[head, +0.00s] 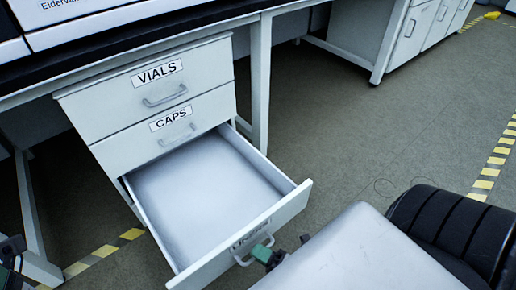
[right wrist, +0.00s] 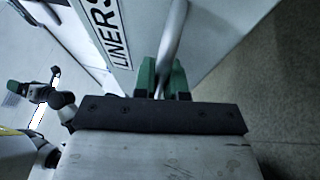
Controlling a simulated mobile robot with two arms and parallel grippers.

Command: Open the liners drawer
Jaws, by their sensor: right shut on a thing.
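The liners drawer (head: 287,213) is the lowest of three in a white cabinet and is pulled far out. Its pale inside (head: 200,185) looks empty. Its label reads LINERS (right wrist: 112,32) in the right wrist view. My right gripper (head: 265,252) is at the drawer's front. In the right wrist view its green fingers (right wrist: 162,80) are shut on the drawer's bar handle (right wrist: 173,35), one on each side. A dark part of my left arm shows at the lower left edge of the head view; its gripper's jaws cannot be made out.
The VIALS drawer (head: 160,88) and CAPS drawer (head: 175,127) above are shut. A bench leg (head: 261,85) stands right of the cabinet. Yellow-striped tape (head: 104,251) marks the floor, which is clear to the right. More white cabinets (head: 412,38) stand at the back.

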